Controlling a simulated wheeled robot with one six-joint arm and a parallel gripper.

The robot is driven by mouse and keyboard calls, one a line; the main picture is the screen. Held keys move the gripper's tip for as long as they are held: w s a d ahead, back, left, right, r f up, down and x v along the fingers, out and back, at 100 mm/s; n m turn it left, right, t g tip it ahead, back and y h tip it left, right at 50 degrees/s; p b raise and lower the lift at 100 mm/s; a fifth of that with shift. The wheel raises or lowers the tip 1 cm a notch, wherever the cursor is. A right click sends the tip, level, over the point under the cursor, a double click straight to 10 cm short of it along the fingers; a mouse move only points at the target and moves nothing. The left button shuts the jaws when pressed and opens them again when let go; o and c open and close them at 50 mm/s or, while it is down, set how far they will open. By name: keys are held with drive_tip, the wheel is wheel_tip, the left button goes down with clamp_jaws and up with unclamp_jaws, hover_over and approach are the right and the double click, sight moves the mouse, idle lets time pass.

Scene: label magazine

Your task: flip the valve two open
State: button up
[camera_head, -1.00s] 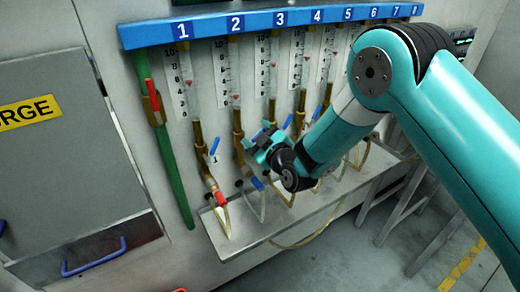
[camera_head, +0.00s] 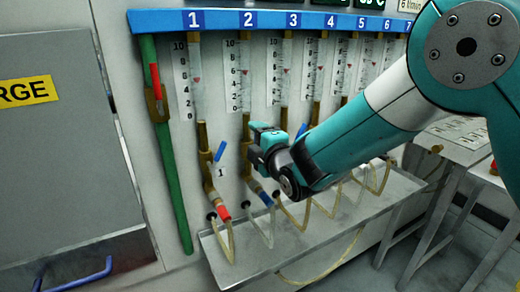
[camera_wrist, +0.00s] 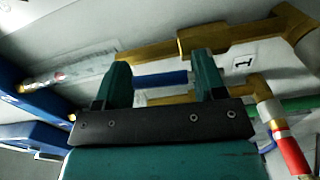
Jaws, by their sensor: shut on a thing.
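My gripper (camera_head: 256,146) is in front of the brass valve two in the head view, below the blue "2" sign (camera_head: 248,19). It hides most of the valve two body. In the wrist view, my two teal fingers (camera_wrist: 162,78) have a blue lever (camera_wrist: 160,78) between them and are shut on it, beside the brass pipe of valve two (camera_wrist: 150,48). The tube above valve two (camera_head: 237,75) shows a red mark around mid scale.
Valve one (camera_head: 206,165), with a tilted blue lever (camera_head: 220,151) and red fitting, stands just left of my gripper. The blue lever of valve three (camera_head: 302,130) is close on the right. A green pipe (camera_head: 165,170) stands further left, and a metal tray (camera_head: 330,225) lies below.

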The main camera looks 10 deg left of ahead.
drive_tip(key=shift+s+a+n+b, duration=0.1)
drive_tip(key=shift+a+n+b, duration=0.15)
drive_tip(key=shift+n, duration=0.25)
drive_tip(key=o, duration=1.3)
drive_tip(key=shift+c, duration=0.2)
drive_tip(key=b+v, duration=0.5)
drive_tip(key=v, duration=1.2)
drive_tip(key=shift+s+d+b, duration=0.2)
drive_tip(key=shift+b, duration=0.15)
